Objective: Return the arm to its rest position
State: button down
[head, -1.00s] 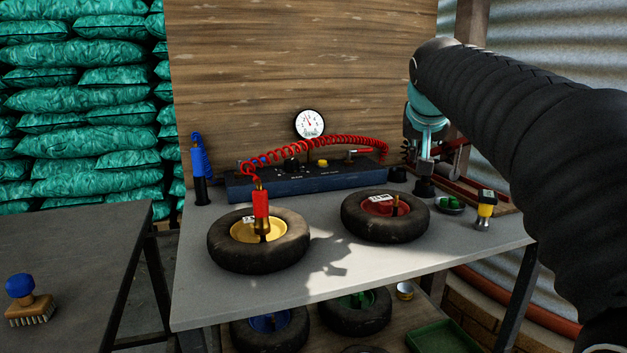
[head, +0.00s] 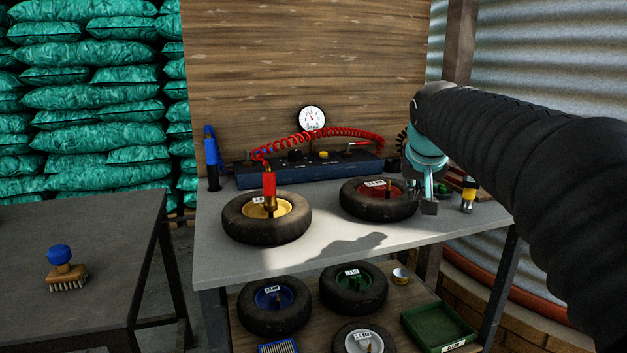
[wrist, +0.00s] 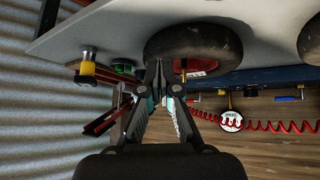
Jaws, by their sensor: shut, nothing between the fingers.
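My gripper (head: 428,206) hangs from my arm at the right of the head view. It is in front of the right end of the workbench (head: 345,240), just right of the red-hubbed wheel (head: 365,208). The wrist view looks upside down; there my gripper (wrist: 163,78) has its fingertips together with nothing between them. The red-hubbed wheel's tyre (wrist: 195,50) shows beyond the fingertips. I cannot tell the exact gap between the gripper and the tyre.
A yellow-hubbed wheel (head: 240,229) with a red inflator (head: 269,184) on its hub stands at bench left. A yellow-black item (head: 468,196) stands right of my gripper. Wheels and a green tray (head: 436,326) are below. A brush (head: 66,275) lies on the left table (head: 110,230).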

jog(key=s+a+f, duration=0.1)
jog(key=s+f, duration=0.5)
jog(key=s, duration=0.3)
jog(key=s+a+f+n+g+y, duration=0.1)
jog(key=s+a+f, duration=0.1)
jog(key=s+f, duration=0.4)
jog(key=s+a+f, duration=0.1)
jog(key=s+f, duration=0.6)
jog(key=s, duration=0.7)
jog(key=shift+s+a+g, duration=0.15)
jog(key=shift+s+g, duration=0.1)
jog(key=shift+g, duration=0.15)
